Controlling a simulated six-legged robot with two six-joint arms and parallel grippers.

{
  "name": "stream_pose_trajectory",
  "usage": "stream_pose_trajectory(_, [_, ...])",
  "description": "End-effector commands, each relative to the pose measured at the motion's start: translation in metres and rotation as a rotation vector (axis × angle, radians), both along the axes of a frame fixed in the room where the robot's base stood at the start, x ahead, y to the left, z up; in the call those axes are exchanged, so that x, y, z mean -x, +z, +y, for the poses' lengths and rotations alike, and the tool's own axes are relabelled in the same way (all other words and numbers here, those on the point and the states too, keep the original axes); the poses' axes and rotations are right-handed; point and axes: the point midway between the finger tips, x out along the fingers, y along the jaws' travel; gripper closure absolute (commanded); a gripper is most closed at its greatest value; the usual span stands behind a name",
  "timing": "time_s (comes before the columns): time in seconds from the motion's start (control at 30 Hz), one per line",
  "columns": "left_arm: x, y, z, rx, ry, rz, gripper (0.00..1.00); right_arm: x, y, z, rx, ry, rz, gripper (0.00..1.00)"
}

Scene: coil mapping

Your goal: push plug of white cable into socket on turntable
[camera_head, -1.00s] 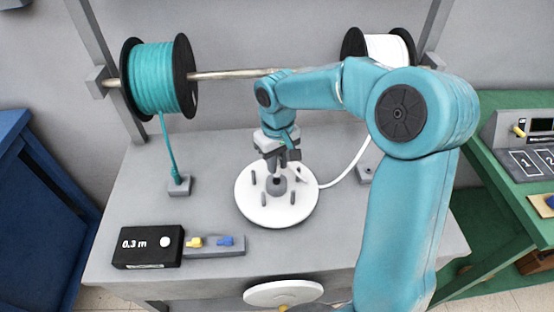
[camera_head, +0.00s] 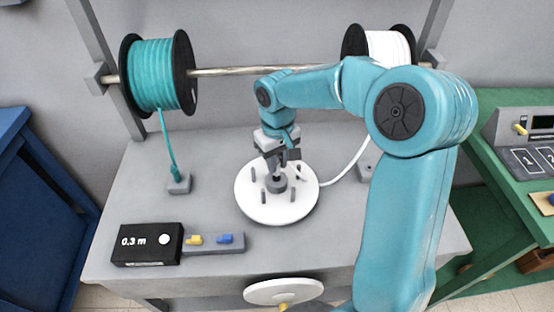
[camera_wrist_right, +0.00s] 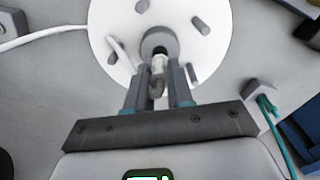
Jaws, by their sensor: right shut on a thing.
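The turntable (camera_head: 255,212) is a round white disc with several grey pegs around a grey central hub, whose dark socket (camera_wrist_right: 160,42) faces my right wrist camera. My right gripper (camera_head: 279,168) points down over the hub. In the right wrist view its two fingers (camera_wrist_right: 158,92) are closed on the pale plug (camera_wrist_right: 158,64), whose tip is at the socket opening. I cannot tell how deep it sits. The white cable (camera_head: 348,164) runs from the right side of the bench to the disc's edge. My left gripper is out of view.
A teal spool (camera_head: 160,78) and a white spool (camera_head: 388,48) hang on a rod behind. A teal cable goes down to a small grey block (camera_head: 179,185).

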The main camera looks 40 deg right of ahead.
Motion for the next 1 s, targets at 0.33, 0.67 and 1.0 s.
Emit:
stream_pose_trajectory(0.33, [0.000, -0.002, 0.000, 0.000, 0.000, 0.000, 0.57, 0.000, -0.003, 0.000, 0.000, 0.000, 0.000, 1.00])
stream_pose_trajectory(0.67, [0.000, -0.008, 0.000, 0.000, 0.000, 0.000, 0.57, 0.000, -0.010, 0.000, 0.000, 0.000, 0.000, 1.00])
stream_pose_trajectory(1.0, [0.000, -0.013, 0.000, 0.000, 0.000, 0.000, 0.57, 0.000, -0.016, 0.000, 0.000, 0.000, 0.000, 1.00])
